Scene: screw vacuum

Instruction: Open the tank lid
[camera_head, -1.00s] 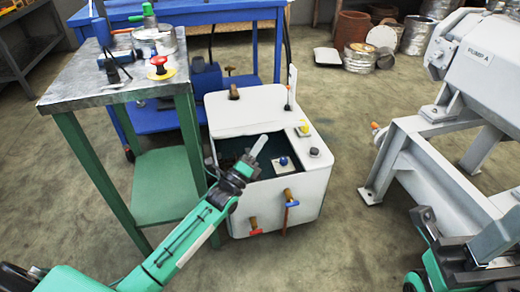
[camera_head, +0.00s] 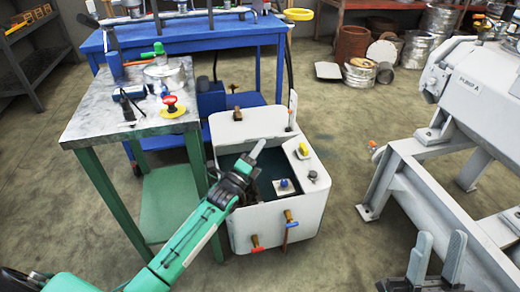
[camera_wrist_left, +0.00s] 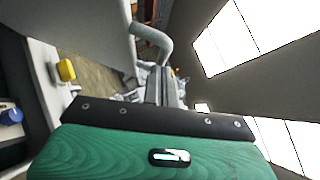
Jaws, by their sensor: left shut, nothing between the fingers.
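The white tank (camera_head: 262,225) stands on the floor at the centre of the head view, its dark opening showing. Its white lid (camera_head: 226,132) is raised at the back of the opening, with a brown knob-like handle (camera_head: 237,114) near its upper edge. In the left wrist view, a pale panel with a curved handle (camera_wrist_left: 152,42) shows at the upper left; it looks like the lid. My left gripper (camera_head: 257,150) is shut and empty over the opening, its tip overlapping the lid's lower edge; contact is unclear. My right gripper (camera_head: 437,258) is open and empty at the lower right.
A green-legged metal table (camera_head: 135,125) with a pot and a red button stands left of the tank. A blue bench (camera_head: 190,38) is behind. A grey machine on a frame (camera_head: 440,180) stands to the right. Floor between tank and machine is clear.

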